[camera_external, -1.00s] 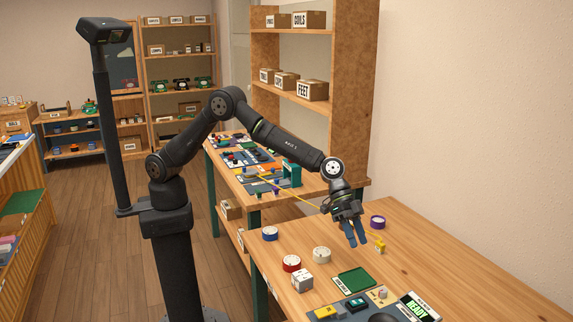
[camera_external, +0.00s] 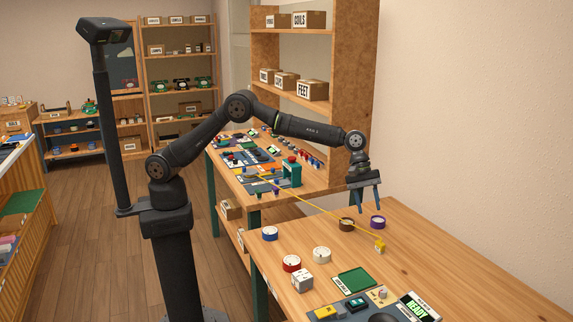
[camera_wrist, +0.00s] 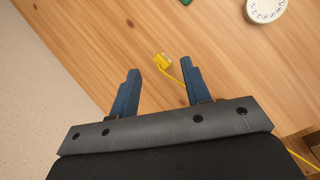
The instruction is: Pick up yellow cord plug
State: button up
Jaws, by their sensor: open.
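The yellow cord plug (camera_external: 380,246) lies on the wooden table near its wall side, with its thin yellow cord (camera_external: 325,216) running back to the far workbench. My gripper (camera_external: 365,211) is above the table, up and to the left of the plug in the outside view, with its blue fingers spread and nothing between them. In the wrist view the plug (camera_wrist: 163,61) shows just beyond the fingertips, between their lines and nearer the right finger. My gripper (camera_wrist: 160,70) is open there too, apart from the plug.

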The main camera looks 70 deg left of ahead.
jog(key=w+a+n+y, duration=0.1)
jog(key=w+a+n, duration=0.2)
jog(key=a+n, duration=0.3)
jog(key=n, duration=0.1)
send_near(378, 241)
jog(key=x, duration=0.5)
jog(key=shift+s+a+f, duration=0.25)
jog(key=shift+s, duration=0.05)
jog(key=shift+w+x, duration=0.2)
jog(key=shift+x, duration=1.05)
jog(key=shift+w+x, duration=0.2)
jog(key=shift+x, duration=1.05)
grip_shut()
